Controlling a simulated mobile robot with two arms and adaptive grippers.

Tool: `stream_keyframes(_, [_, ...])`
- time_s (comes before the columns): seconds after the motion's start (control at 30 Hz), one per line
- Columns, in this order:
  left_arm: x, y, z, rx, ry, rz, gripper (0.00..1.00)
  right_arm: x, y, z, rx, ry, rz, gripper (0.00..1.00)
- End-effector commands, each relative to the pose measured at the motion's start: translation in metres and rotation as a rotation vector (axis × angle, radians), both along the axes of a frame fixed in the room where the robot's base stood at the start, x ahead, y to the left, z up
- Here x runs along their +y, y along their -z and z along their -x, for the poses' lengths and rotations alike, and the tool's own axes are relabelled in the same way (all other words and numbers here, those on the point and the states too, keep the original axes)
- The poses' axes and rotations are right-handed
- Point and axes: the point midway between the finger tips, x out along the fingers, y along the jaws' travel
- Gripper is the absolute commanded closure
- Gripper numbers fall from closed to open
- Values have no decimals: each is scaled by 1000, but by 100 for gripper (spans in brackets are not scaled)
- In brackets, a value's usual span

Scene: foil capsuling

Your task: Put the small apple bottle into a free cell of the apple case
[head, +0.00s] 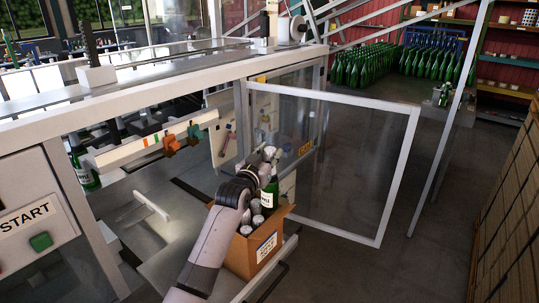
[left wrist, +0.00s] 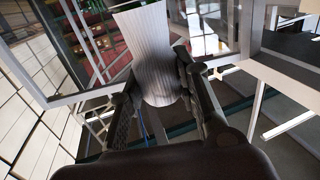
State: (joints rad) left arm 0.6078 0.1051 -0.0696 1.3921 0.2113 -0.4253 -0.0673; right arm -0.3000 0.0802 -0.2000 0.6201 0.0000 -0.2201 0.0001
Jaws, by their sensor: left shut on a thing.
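A green bottle (head: 269,193) with a white label and a silver foil top is upright over the case. My left gripper (head: 262,166) is shut on its foil-covered neck. In the left wrist view the silver foil (left wrist: 150,45) sits between the two fingers of my left gripper (left wrist: 160,90). An open cardboard case (head: 239,257) with a white label stands below. Several silver-topped bottles (head: 246,230) stand in its cells. The held bottle's lower end and some cells are hidden, so I cannot tell how deep it is. My right gripper is out of view.
An open clear door (head: 381,240) with a pale frame stands right of the case. Another green bottle (head: 84,172) stands inside the machine at left. A START panel (head: 25,217) is at lower left. Stacked boxes (head: 508,220) line the right edge.

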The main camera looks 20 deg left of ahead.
Motion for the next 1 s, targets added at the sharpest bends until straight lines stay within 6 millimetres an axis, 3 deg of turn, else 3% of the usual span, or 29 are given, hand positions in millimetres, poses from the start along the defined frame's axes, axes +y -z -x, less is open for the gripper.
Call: stream_keyframes(1.0, [0, -3, 0, -4, 0, 0, 100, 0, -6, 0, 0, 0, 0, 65])
